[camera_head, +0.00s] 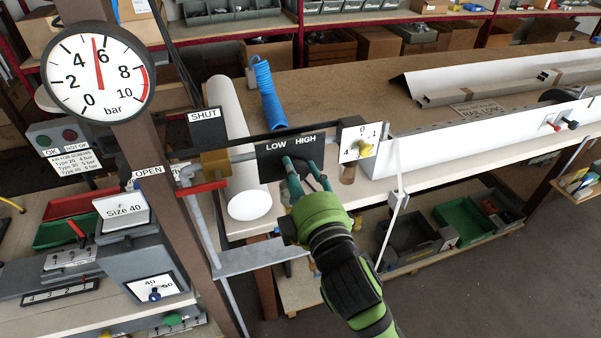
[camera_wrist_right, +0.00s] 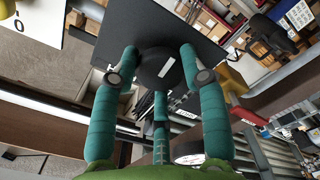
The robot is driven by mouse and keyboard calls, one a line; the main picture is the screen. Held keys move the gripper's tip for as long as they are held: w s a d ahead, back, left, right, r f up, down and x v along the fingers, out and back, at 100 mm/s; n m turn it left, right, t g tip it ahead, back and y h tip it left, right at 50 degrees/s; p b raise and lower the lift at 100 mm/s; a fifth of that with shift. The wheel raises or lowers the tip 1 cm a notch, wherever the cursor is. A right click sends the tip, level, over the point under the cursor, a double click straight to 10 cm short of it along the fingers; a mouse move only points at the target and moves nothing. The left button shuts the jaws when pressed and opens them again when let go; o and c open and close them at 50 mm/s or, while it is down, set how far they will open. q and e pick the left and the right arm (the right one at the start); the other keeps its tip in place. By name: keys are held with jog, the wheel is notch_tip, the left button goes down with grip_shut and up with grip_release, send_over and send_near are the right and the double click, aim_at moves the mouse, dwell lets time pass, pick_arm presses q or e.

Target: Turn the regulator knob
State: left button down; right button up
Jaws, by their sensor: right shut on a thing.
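My right gripper (camera_head: 304,170) comes up from below to the black LOW/HIGH plate (camera_head: 266,162). Its green-blue fingers are shut around the round black regulator knob, which they mostly hide in the head view. In the right wrist view the knob (camera_wrist_right: 160,68) sits between the fingertips, with a white mark on its face. Behind it is the black plate (camera_wrist_right: 180,22). A round pressure gauge (camera_head: 97,70) at the upper left has its red needle pointing up, close to the 6. My left gripper is not in view.
A red-handled lever (camera_head: 202,188) sits left of the knob under a SHUT sign (camera_head: 205,121). A white dial plate (camera_head: 362,141) with a yellow knob is close on the right. A white roll (camera_head: 232,130) and a blue coiled hose (camera_head: 268,95) lie behind.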

jog(key=shift+a+m, duration=0.1)
jog(key=shift+m, duration=0.3)
jog(key=o, duration=1.2)
jog(key=shift+c, duration=0.2)
jog(key=shift+a, duration=0.15)
jog(key=v, duration=0.7)
jog(key=shift+s, duration=0.3)
jog(key=shift+r, duration=0.1)
